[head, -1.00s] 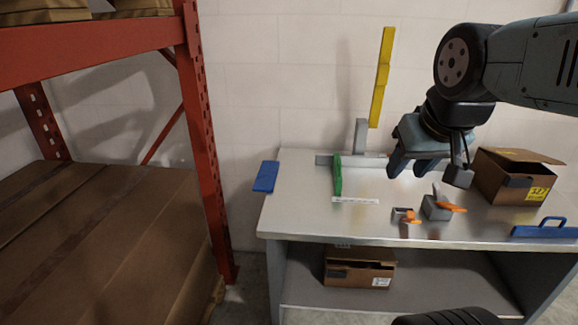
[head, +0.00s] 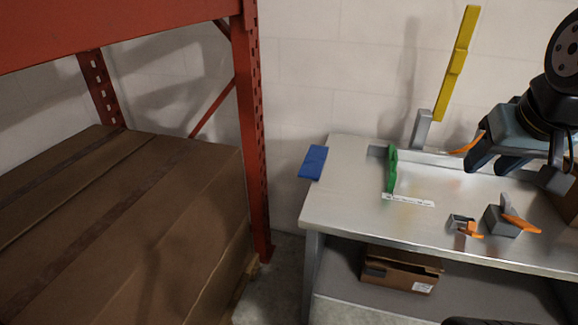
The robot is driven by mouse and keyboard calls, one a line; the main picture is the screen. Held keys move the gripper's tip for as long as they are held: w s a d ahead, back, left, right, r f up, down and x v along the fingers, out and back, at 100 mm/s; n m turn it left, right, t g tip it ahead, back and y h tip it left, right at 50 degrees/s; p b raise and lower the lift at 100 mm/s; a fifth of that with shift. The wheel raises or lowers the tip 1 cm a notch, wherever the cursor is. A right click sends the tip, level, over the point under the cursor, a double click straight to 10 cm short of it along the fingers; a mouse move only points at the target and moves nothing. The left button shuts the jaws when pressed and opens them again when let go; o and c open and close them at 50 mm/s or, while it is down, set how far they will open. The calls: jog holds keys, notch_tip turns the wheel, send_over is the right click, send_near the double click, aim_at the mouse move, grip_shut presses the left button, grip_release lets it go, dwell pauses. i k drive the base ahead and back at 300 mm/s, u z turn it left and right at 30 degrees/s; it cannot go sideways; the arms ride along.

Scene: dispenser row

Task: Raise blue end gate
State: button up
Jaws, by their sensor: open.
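The blue end gate (head: 313,162) is a flat blue plate at the left end of the metal bench (head: 345,205). It leans outward past the bench's left edge, tilted down. My gripper (head: 525,165) is at the right of the head view, above the back of the bench, with its fingers apart and nothing seen between them. It is well to the right of the blue gate, with the green piece and the yellow bar between them.
A green upright piece (head: 392,170) and a tall yellow bar (head: 456,65) stand near the back of the bench. Orange-handled clamps (head: 508,219) sit at front right. A red rack (head: 250,130) with large cartons (head: 130,220) stands close left of the bench. An open carton (head: 400,268) lies on the lower shelf.

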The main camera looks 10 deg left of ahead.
aim_at(312, 165)
jog(key=k, duration=0.9)
jog(key=z, duration=0.15)
jog(key=i, duration=1.45)
jog(key=u, duration=0.1)
